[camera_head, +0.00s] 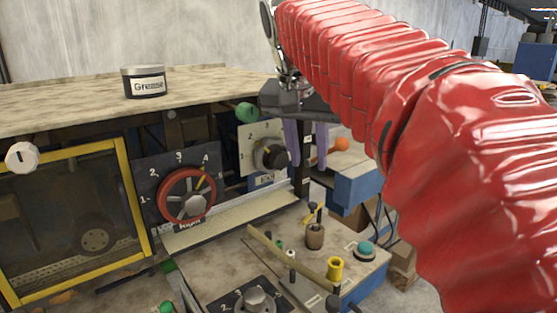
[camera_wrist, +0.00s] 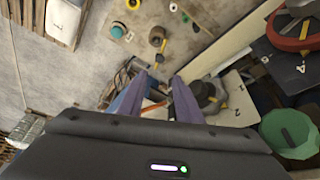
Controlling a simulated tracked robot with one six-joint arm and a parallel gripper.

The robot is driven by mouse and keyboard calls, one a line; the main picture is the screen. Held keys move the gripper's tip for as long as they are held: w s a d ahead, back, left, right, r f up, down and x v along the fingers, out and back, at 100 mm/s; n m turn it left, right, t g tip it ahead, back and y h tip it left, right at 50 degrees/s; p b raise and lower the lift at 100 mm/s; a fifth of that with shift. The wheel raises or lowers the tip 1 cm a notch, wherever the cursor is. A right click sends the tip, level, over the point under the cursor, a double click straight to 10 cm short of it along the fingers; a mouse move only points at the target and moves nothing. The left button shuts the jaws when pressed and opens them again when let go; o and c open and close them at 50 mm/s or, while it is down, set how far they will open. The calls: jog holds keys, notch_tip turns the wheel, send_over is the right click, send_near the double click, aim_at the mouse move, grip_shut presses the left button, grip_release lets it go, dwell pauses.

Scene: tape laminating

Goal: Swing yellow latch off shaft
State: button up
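A small yellow piece (camera_head: 311,214), which may be the latch, stands by a dark upright pin above a brown cup (camera_head: 315,237) on the lower bench. The cup also shows in the wrist view (camera_wrist: 156,36), with the yellow piece (camera_wrist: 163,46) beside it. I cannot tell how the piece sits on any shaft. My gripper (camera_head: 299,172) points down in front of the dial panel, well above and behind the cup. Its two purple fingers (camera_wrist: 158,76) are apart, and nothing shows held between them. An orange-tipped lever (camera_head: 341,143) lies just right of the fingers.
A black dial (camera_head: 271,154) on a white panel is close to the fingers. A red handwheel (camera_head: 187,194) and a yellow-framed window (camera_head: 75,220) are to the left. A yellow spool (camera_head: 335,268) and a teal button (camera_head: 365,249) stand on the bench. A grease tin (camera_head: 144,82) sits on the upper top.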

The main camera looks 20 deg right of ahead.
jog(key=shift+d, duration=0.3)
jog(key=shift+c, duration=0.7)
jog(key=d, duration=0.2)
jog(key=s+d+m, duration=0.1)
jog(key=d, duration=0.1)
jog(key=s+d+m, duration=0.1)
jog(key=d, duration=0.2)
jog(key=shift+s+f+g+h, duration=0.2)
jog(key=shift+f+g+h, duration=0.05)
jog(key=shift+g+h, duration=0.05)
jog(key=c, duration=0.6)
jog(key=shift+m, duration=0.6)
jog(key=s+d, duration=0.1)
jog(key=s+d+f, duration=0.1)
jog(key=d, duration=0.1)
jog(key=shift+d+f, duration=0.2)
grip_shut()
jog(key=s+d+f+m+t+y, duration=0.2)
jog(key=s+d+f+y, duration=0.3)
jog(key=s+f+y, duration=0.3)
jog(key=w+a+n+t, duration=0.1)
jog(key=w, duration=0.1)
jog(key=w+a+r+n+t+y, duration=0.1)
jog(key=w+a+n+t, duration=0.1)
jog(key=shift+a+r+y, duration=0.1)
jog(key=shift+a+y, duration=0.05)
jog(key=shift+y, duration=0.15)
